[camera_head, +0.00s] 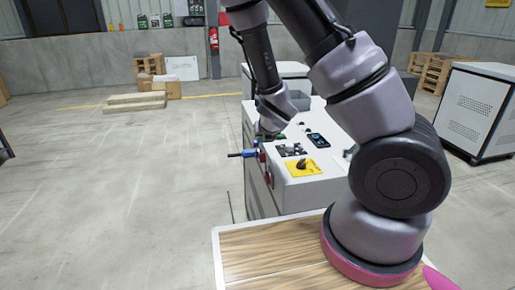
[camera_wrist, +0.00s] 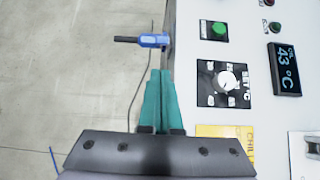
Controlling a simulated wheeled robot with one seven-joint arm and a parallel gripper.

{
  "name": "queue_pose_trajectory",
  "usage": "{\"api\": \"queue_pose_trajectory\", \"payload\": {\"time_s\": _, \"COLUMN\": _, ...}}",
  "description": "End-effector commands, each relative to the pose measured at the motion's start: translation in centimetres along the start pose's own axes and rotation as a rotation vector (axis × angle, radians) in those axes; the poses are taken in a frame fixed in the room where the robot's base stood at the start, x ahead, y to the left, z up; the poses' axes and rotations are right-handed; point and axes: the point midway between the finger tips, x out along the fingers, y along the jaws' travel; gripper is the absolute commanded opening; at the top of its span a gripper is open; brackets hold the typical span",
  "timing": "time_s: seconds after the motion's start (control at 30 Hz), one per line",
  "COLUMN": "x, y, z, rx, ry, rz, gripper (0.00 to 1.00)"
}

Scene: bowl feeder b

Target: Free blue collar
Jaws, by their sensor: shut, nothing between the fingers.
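The blue collar (camera_wrist: 154,40) sits on a fitting that sticks out from the left side of the machine, with a dark stub on its outer end. My gripper (camera_wrist: 161,72) has two teal fingers, pressed together and empty. In the wrist view their tips lie just below the collar, pointing toward it, with a small gap in the picture. I cannot tell the height difference. In the head view the fingers are mostly hidden near the machine's edge.
The machine's top panel (camera_wrist: 200,70) carries a green button (camera_wrist: 215,31), a dial (camera_wrist: 227,81), a display reading 43 °C (camera_wrist: 284,68) and a yellow label (camera_head: 301,168). A thin cable hangs beside the machine. The floor to the left is open.

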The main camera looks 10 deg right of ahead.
Motion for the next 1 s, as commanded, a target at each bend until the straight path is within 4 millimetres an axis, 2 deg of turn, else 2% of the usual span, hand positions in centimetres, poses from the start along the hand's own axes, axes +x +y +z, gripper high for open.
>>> {"api": "queue_pose_trajectory", "payload": {"time_s": 0.33, "x": 0.1, "y": 0.0, "z": -0.1, "rx": -0.016, "ry": -0.002, "rz": 0.001, "gripper": 0.00}}
{"api": "queue_pose_trajectory", "payload": {"time_s": 0.47, "x": 0.7, "y": 0.0, "z": -0.1, "rx": -0.016, "ry": -0.001, "rz": 0.000, "gripper": 0.00}}
{"api": "queue_pose_trajectory", "payload": {"time_s": 0.57, "x": 2.0, "y": 0.0, "z": -0.1, "rx": -0.016, "ry": 0.000, "rz": -0.001, "gripper": 0.00}}
{"api": "queue_pose_trajectory", "payload": {"time_s": 0.8, "x": 6.5, "y": 0.0, "z": -0.1, "rx": -0.015, "ry": 0.000, "rz": 0.000, "gripper": 0.00}}
{"api": "queue_pose_trajectory", "payload": {"time_s": 1.0, "x": 9.2, "y": 0.0, "z": 0.0, "rx": -0.014, "ry": -0.001, "rz": 0.000, "gripper": 0.00}}
